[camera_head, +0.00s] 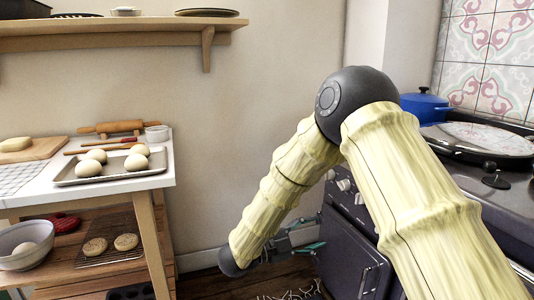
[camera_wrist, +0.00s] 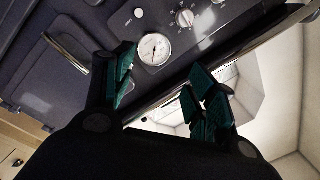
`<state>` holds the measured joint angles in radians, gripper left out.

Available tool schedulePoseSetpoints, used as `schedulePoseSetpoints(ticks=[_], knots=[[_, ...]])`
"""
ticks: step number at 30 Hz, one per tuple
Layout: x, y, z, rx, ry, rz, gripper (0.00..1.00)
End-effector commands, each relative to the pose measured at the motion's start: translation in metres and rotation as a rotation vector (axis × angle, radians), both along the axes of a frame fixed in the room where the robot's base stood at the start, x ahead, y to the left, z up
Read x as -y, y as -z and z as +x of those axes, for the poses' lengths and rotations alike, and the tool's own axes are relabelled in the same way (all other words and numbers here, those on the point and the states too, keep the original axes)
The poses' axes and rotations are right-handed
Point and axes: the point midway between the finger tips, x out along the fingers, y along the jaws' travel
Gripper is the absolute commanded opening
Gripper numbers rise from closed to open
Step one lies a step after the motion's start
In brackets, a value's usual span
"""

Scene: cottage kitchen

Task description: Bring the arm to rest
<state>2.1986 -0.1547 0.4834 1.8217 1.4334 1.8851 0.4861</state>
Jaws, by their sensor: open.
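My gripper (camera_wrist: 163,90) is open and empty in the wrist view, its dark green-padded fingers spread apart. Beyond them is the front of a dark stove (camera_wrist: 110,50). In the head view my arm bends at a dark elbow joint and reaches down to the left.
At left, a table (camera_head: 160,182) holds a tray (camera_head: 68,181) of dough balls. A wooden shelf (camera_head: 130,40) hangs above. The wall between is bare.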

Motion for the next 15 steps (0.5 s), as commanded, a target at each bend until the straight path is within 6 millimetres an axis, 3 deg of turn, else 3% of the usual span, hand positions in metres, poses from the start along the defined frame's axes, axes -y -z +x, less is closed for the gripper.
schedulePoseSetpoints(ticks=[11, 15], knots=[[0.025, 0.075, 0.010, -0.186, -0.200, -0.011, 0.57], [0.037, 0.119, 0.008, -0.304, -0.310, -0.014, 0.57]])
